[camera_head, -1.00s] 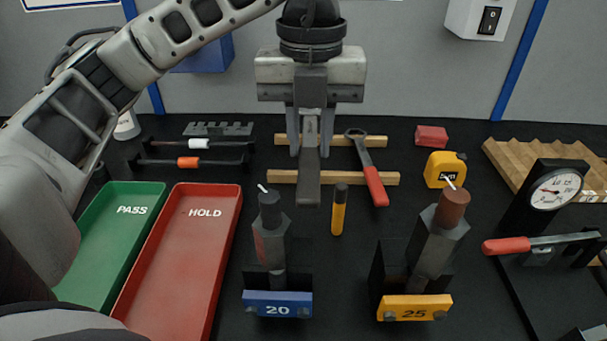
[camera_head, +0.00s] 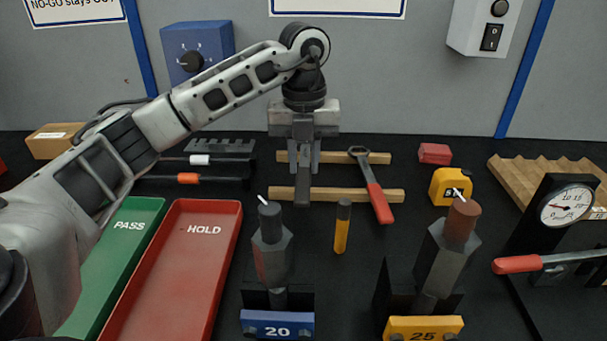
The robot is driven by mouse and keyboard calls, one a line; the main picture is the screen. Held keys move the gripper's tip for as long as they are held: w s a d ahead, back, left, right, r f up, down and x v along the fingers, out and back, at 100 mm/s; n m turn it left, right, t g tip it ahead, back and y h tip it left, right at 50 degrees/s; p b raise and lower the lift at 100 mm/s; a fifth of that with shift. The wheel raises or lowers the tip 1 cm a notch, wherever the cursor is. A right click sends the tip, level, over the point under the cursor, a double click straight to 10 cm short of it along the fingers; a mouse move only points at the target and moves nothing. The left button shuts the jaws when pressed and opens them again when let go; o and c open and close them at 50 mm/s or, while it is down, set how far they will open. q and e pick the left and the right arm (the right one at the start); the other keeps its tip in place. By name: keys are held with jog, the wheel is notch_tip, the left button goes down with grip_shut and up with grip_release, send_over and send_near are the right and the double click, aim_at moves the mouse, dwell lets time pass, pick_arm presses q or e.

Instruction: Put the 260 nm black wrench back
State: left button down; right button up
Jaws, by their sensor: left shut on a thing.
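My left gripper (camera_head: 304,160) points down over the wooden rails, its two fingers closed around a dark grey-black wrench (camera_head: 303,188). The wrench's handle points toward me, and its near end reaches the front rail (camera_head: 350,195). The gripper hides its far part, and I cannot tell whether it touches the rails. A red-handled wrench (camera_head: 373,190) lies across both rails just to the right. The back rail (camera_head: 375,157) shows on both sides of the gripper. My right gripper is not in view.
A green PASS tray (camera_head: 150,207) and a red HOLD tray (camera_head: 180,255) lie at left. Blue 20 (camera_head: 277,324) and yellow 25 (camera_head: 423,328) holders stand in front, with a yellow-black cylinder (camera_head: 342,228) between. A yellow tape measure (camera_head: 450,186) and a dial gauge (camera_head: 566,207) are at right.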

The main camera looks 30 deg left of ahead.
aim_at(303, 167)
pick_arm(q)
jog(key=shift+w+a+f, duration=0.15)
jog(key=shift+f, duration=0.8)
jog(key=shift+w+a+f, duration=0.1)
jog(key=shift+f, duration=0.85)
jog(key=shift+f, duration=0.2)
jog(key=c, duration=1.2)
grip_release()
notch_tip(303, 167, up, 12)
jog(key=p, duration=0.1)
jog(key=shift+r+p, duration=0.2)
jog(key=shift+p, duration=0.15)
